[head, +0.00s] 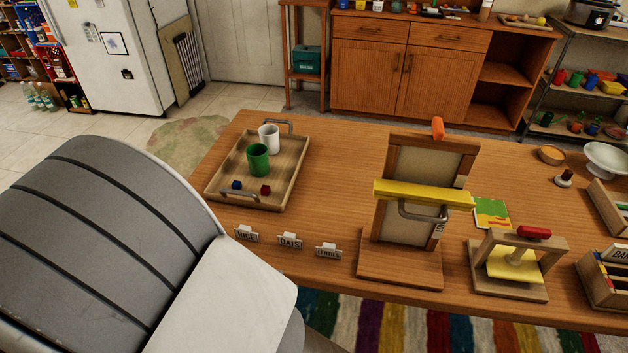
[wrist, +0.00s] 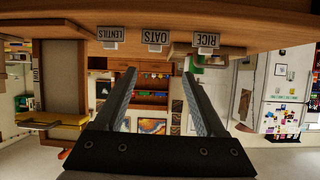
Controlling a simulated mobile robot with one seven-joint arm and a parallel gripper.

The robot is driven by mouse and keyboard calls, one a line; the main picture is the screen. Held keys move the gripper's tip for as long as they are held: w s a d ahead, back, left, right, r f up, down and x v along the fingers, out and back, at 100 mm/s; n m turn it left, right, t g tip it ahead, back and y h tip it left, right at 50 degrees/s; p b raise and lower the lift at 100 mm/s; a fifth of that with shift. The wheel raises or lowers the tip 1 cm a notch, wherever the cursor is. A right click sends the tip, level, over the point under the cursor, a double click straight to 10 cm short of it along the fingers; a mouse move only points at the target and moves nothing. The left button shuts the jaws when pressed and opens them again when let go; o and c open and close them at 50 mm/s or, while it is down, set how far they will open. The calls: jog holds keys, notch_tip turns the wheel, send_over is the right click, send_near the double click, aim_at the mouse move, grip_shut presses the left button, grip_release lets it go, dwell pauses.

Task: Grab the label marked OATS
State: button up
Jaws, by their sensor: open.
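The OATS label (head: 289,241) is a small pale tag with dark letters on the table's near edge. It stands between the RICE label (head: 246,234) on its left and the LENTILS label (head: 328,251) on its right. In the wrist view, which is upside down, the OATS label (wrist: 155,37) shows beyond the fingertips, between the LENTILS label (wrist: 110,33) and the RICE label (wrist: 206,40). My gripper (wrist: 161,74) is open, with nothing between its fingers, and is apart from the labels. It is not visible in the head view.
A wooden tray (head: 283,187) with a green cup (head: 258,160) and a white cup (head: 269,138) is behind the labels. A wooden frame (head: 383,205) with a yellow bar (head: 424,194) stands to their right. The table between tray and frame is clear.

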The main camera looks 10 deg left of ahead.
jog(key=b, duration=0.2)
send_near(289, 235)
jog(key=shift+h, duration=0.3)
jog(key=x, duration=0.2)
jog(key=f+x, duration=0.1)
jog(key=x, duration=0.1)
jog(key=shift+w+f, duration=0.1)
jog(key=shift+w+r+b+x, duration=0.15)
jog(key=shift+b+x, duration=0.25)
jog(key=shift+x, duration=1.15)
jog(key=shift+w+r+b+x, duration=0.1)
jog(key=shift+r+b+x, duration=0.25)
jog(key=shift+x, duration=1.2)
jog(key=shift+s+a, duration=0.1)
grip_shut()
